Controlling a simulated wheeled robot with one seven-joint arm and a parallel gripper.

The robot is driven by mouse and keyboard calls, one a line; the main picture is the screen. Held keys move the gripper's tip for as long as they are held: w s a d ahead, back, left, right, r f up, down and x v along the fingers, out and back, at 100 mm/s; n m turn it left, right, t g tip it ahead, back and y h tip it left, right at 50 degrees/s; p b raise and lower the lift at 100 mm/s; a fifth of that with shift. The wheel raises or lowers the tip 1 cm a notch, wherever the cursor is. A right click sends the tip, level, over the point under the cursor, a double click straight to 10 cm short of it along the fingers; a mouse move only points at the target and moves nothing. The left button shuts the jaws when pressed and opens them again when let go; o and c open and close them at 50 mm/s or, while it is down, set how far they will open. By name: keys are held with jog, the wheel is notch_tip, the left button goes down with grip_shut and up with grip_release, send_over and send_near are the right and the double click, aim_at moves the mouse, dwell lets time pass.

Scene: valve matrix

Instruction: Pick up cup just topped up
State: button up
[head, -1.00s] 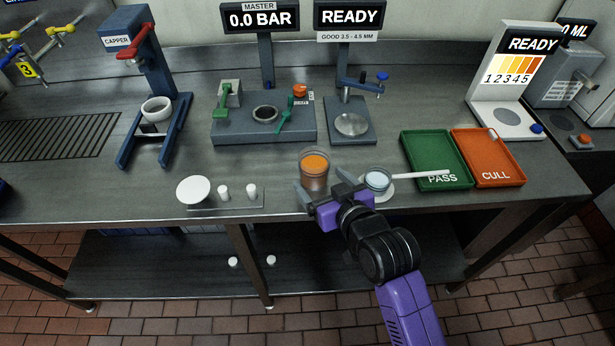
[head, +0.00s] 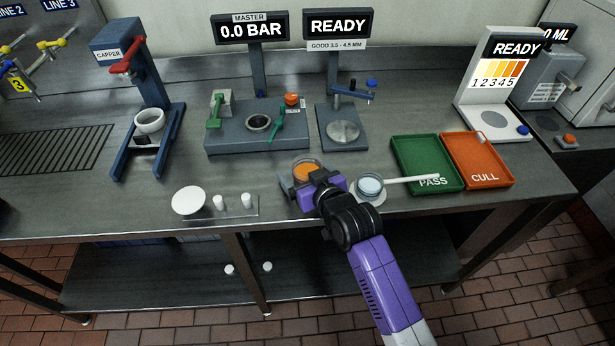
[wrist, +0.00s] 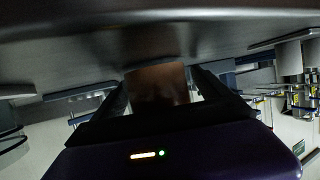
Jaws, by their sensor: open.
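A clear cup (head: 306,165) with orange liquid stands upright on the steel bench, in front of the gauge unit marked READY. My gripper (head: 304,186) is low at the cup's near side, and its purple body hides the cup's lower part in the head view. In the wrist view, the cup shows as a brownish-orange block (wrist: 158,84) between the two dark fingers. The fingers are open, one on each side of it. I cannot tell whether either finger touches the cup.
A small dish of pale liquid (head: 370,187) with a white stick stands close to the right of my gripper. A white disc (head: 188,200) and small white caps (head: 246,200) lie to the left. Green PASS (head: 401,152) and orange CULL (head: 490,150) trays are further right.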

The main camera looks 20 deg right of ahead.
jog(key=c, duration=1.7)
jog(key=shift+r, duration=0.1)
